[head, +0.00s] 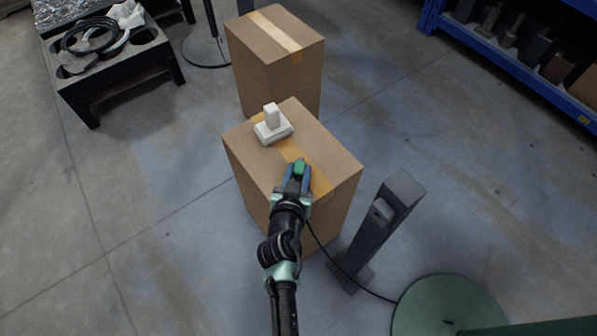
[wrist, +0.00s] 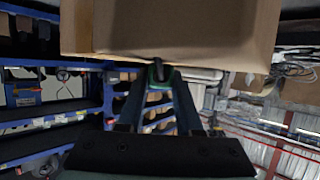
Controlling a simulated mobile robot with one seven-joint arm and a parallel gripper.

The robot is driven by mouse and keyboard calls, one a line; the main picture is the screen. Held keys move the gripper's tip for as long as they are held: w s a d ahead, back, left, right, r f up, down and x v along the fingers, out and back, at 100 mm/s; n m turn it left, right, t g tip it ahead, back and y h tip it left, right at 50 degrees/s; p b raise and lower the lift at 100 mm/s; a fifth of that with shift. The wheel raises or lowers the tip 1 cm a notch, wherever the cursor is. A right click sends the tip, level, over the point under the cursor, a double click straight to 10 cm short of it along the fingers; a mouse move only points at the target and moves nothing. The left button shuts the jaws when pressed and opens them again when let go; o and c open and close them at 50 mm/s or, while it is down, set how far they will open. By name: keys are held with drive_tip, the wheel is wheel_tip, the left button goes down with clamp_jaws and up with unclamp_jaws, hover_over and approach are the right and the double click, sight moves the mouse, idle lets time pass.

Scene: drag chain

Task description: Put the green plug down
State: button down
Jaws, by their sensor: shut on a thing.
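The green plug (head: 299,167) is between the fingertips of my gripper (head: 297,175), which is shut on it. In the head view the plug and gripper overlap the near part of the top of a cardboard box (head: 345,168). I cannot tell whether the plug touches the box. In the wrist view the green plug (wrist: 158,74) shows between the fingertips of my gripper (wrist: 158,80), just at the edge of the cardboard box (wrist: 180,30). A black cable (head: 340,268) runs from near my gripper down to the right.
A white block-like object (head: 272,125) stands on the far left of the box top. A second cardboard box (head: 280,75) stands behind. A dark grey post (head: 385,225) stands to the right, with a green round base (head: 445,305) nearer. A black table (head: 105,70) is at upper left.

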drive_tip(key=shift+f+b, duration=0.25)
drive_tip(key=shift+b, duration=0.05)
drive_tip(key=c, duration=0.6)
unclamp_jaws()
drive_tip(key=shift+r, duration=0.1)
drive_tip(key=shift+r, duration=0.1)
drive_tip(key=shift+r+p, duration=0.25)
drive_tip(key=shift+p, duration=0.25)
drive_tip(key=p+v, duration=0.2)
drive_tip(key=v, duration=1)
drive_tip(key=shift+f, duration=0.1)
